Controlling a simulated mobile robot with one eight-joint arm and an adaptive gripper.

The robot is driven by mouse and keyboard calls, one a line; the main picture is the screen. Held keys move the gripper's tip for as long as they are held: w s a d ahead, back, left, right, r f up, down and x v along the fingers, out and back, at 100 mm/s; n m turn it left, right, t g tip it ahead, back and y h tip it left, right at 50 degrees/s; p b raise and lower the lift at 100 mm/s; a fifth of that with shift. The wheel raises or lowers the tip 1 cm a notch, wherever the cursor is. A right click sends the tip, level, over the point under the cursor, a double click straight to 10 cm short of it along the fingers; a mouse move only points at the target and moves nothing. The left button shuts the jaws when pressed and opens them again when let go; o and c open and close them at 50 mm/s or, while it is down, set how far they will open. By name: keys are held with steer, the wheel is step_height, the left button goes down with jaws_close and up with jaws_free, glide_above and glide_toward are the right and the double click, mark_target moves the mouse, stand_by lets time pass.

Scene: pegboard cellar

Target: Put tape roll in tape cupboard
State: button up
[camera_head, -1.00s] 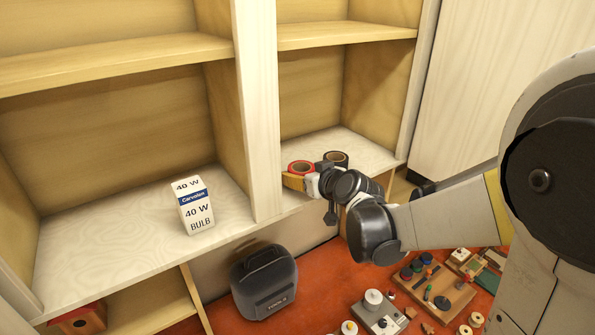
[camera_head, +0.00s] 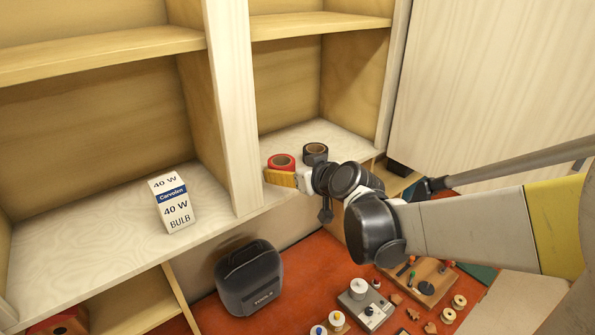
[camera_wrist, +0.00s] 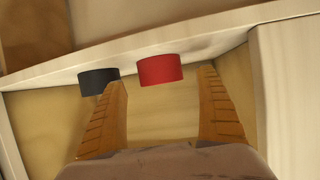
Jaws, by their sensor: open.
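A red tape roll (camera_head: 281,162) stands on the right-hand shelf, near its front edge. A black tape roll (camera_head: 315,153) stands close to its right. My gripper (camera_head: 271,176) is at the front edge of this shelf, just in front of the red roll, and its orange fingers are open. In the wrist view, the red roll (camera_wrist: 160,70) shows between and just beyond the spread fingertips (camera_wrist: 165,80), with nothing seen gripped. The black roll (camera_wrist: 97,81) shows beside the left finger, which partly covers it. No label shows which compartment is the tape cupboard.
A white upright panel (camera_head: 231,100) divides the shelves. A bulb box (camera_head: 173,202) stands in the left compartment. A tool case (camera_head: 248,279), a board of small parts (camera_head: 425,282) and spools are on the red floor below. The shelf has bare room left of the bulb box.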

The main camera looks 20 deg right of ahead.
steer(key=s+a+f+m+g+h, duration=0.1)
steer(key=s+f+g, duration=0.1)
steer(key=s, duration=1)
steer(key=s+a+f+m+g+h, duration=0.1)
steer(key=s+f+g, duration=0.2)
steer(key=s, duration=0.9)
steer(key=shift+s+a+f+g, duration=0.25)
steer(key=shift+s+g, duration=0.1)
steer(key=shift+g, duration=0.35)
